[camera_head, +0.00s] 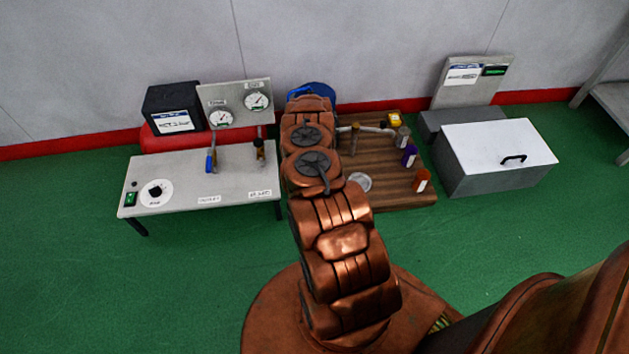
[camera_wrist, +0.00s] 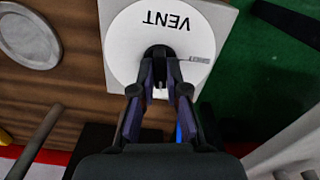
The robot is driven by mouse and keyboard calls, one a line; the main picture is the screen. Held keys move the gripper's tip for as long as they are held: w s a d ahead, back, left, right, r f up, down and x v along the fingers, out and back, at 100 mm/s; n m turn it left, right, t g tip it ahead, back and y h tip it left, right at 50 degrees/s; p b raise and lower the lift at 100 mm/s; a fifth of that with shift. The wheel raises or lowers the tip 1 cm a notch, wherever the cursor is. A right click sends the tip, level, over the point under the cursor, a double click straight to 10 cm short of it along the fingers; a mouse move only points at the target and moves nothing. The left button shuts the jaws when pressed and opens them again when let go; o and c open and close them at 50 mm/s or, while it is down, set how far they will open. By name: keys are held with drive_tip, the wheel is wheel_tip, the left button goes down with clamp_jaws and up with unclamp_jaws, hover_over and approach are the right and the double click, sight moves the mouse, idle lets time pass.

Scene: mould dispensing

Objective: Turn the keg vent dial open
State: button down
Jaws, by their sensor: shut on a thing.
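The vent dial is a round white plate (camera_wrist: 128,62) marked VENT, upside down in the wrist view, with a black knob (camera_wrist: 158,52) at its centre. The plate sits on a pale square panel at the wooden board's edge. My gripper (camera_wrist: 160,80) is shut on the black knob, one finger on each side. A small mark lies on the plate right of the knob; its text is too blurred to read. In the head view, my arm hides the dial and my gripper. A blue rounded vessel (camera_head: 322,91), maybe the keg, shows partly behind my arm.
A wooden board (camera_head: 400,197) carries a pipe, small coloured containers and a silver disc (camera_head: 360,182). A grey table (camera_head: 232,178) with gauges and valves stands left. A white-lidded box (camera_head: 498,142) stands right. Green floor is clear in front.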

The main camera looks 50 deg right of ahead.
drive_tip(key=shift+m, duration=0.3)
drive_tip(key=c, duration=1.2)
unclamp_jaws()
drive_tip(key=shift+r, duration=0.15)
drive_tip(key=shift+r, duration=5.9)
